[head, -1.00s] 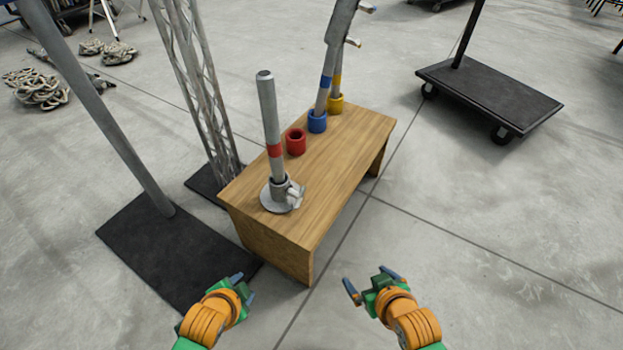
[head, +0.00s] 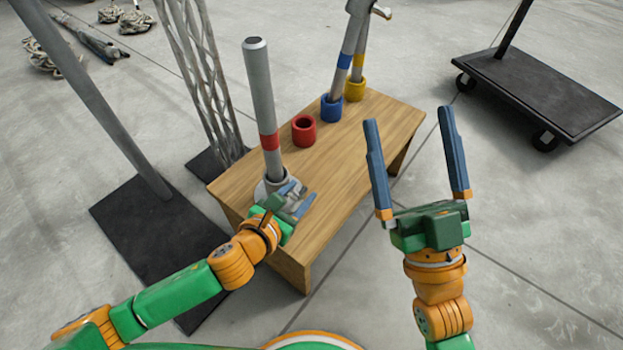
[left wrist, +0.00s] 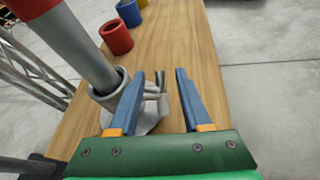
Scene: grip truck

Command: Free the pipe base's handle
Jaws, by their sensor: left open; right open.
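A grey pipe (head: 260,95) with a red band stands upright in a metal pipe base (head: 264,188) at the near end of the wooden bench. The base also shows in the left wrist view (left wrist: 104,90), with its handle (left wrist: 152,90) sticking out to the right. My left gripper (head: 300,200) is open at the base, its fingers pointing toward the handle side. In the left wrist view the handle shows between the open fingers (left wrist: 165,78); I cannot tell whether they touch it. My right gripper (head: 412,130) is open and empty, raised right of the bench.
On the wooden bench (head: 345,165) stand an empty red cup (head: 304,130), a blue cup (head: 331,107) and a yellow cup (head: 355,90), the latter two holding poles. A lattice tower (head: 200,75) and a post on a black plate (head: 120,215) stand left. A black cart (head: 540,90) stands right.

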